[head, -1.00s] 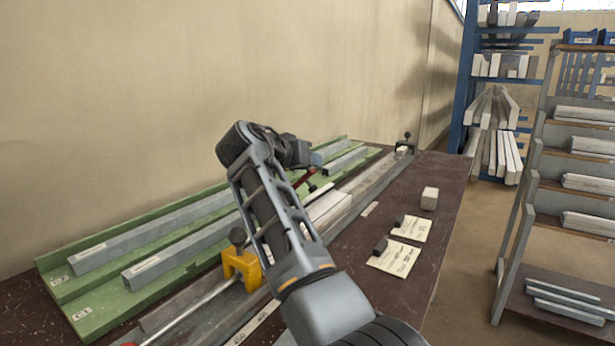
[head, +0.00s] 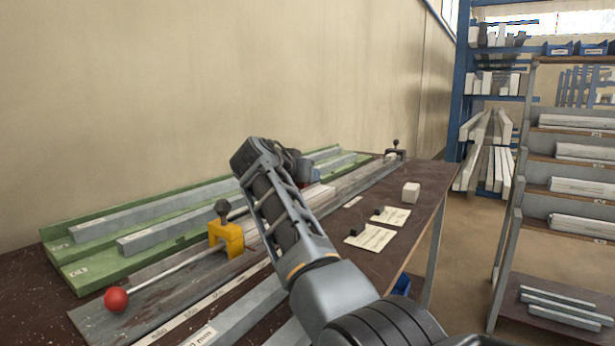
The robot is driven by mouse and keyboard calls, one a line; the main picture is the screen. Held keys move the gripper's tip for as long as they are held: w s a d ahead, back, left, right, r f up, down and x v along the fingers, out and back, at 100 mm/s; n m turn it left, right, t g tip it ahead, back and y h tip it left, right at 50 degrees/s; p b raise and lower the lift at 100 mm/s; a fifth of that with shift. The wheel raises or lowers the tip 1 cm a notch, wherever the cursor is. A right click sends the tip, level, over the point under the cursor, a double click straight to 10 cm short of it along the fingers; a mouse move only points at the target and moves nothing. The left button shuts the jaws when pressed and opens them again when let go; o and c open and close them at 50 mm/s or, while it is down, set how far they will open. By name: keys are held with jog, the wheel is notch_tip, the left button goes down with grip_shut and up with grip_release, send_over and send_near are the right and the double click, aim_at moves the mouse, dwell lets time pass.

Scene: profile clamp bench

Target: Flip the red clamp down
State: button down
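My arm reaches over the bench in the head view. My gripper (head: 299,168) is at its far end, over the metal rail (head: 352,186) and close to the green rack. The arm link hides most of it and its fingers. A small dark red part (head: 302,184) shows just beside the gripper; it may be the red clamp, but its shape and whether it is up or down cannot be made out. I cannot tell whether the gripper touches it.
A yellow block (head: 226,238) with a black knob sits on the rail, with a rod ending in a red ball (head: 116,299). The green rack (head: 62,257) holds grey profiles. Paper cards (head: 371,237) and a white block (head: 411,193) lie right. Shelving stands beyond.

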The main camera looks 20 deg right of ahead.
jog(key=shift+f, duration=0.35)
jog(key=c, duration=1.1)
grip_release()
jog(key=shift+c, duration=0.2)
jog(key=o, duration=0.3)
jog(key=shift+r, duration=0.1)
jog(key=v, duration=0.6)
jog(key=shift+s+a+r+p, duration=0.15)
jog(key=shift+a+r+p, duration=0.1)
jog(key=shift+p, duration=0.15)
jog(key=shift+s+a+r, duration=0.1)
jog(key=shift+s+a, duration=0.3)
